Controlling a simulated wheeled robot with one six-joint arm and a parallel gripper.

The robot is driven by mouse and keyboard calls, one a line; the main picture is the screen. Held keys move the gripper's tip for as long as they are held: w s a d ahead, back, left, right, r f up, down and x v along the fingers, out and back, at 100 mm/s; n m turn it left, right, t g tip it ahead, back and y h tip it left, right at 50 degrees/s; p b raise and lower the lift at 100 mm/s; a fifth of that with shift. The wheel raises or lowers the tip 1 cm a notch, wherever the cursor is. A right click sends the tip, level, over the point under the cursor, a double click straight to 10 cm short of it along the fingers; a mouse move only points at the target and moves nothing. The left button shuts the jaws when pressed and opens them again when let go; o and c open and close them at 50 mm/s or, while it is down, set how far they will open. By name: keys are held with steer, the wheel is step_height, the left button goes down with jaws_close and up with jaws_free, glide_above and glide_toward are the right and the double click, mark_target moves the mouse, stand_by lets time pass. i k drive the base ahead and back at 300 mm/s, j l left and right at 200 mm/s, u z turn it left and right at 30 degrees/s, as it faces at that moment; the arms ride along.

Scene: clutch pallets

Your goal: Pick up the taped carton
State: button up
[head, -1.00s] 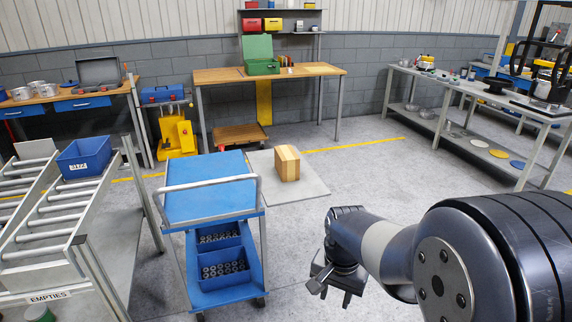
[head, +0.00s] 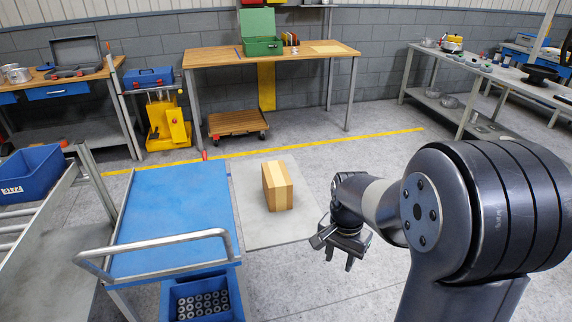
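The taped carton (head: 278,185) is a brown box with a paler tape band. It stands on a light grey mat (head: 255,232) on the floor, just right of the blue cart, in the middle of the head view. My gripper (head: 339,256) hangs to the right of the carton and nearer to me, pointing down. It is apart from the carton. Its two fingers are spread with nothing seen between them.
A blue-topped cart (head: 172,215) with a metal handle stands left of the mat. A roller rack (head: 60,240) with a blue bin (head: 30,172) is farther left. A wooden workbench (head: 215,60) and a low dolly (head: 237,122) stand behind.

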mark_target(278, 185)
steer(key=i+l, duration=0.2)
steer(key=i, duration=0.25)
steer(key=i+l, duration=0.2)
steer(key=i, duration=0.2)
steer(key=i+l, duration=0.2)
steer(key=i, duration=0.25)
steer(key=i+l, duration=0.2)
steer(key=i, duration=0.25)
steer(key=u, duration=0.4)
steer(key=i+l+u, duration=0.1)
steer(key=u, duration=0.7)
steer(key=l+u, duration=0.1)
steer(key=u, duration=0.3)
steer(key=i+l, duration=0.05)
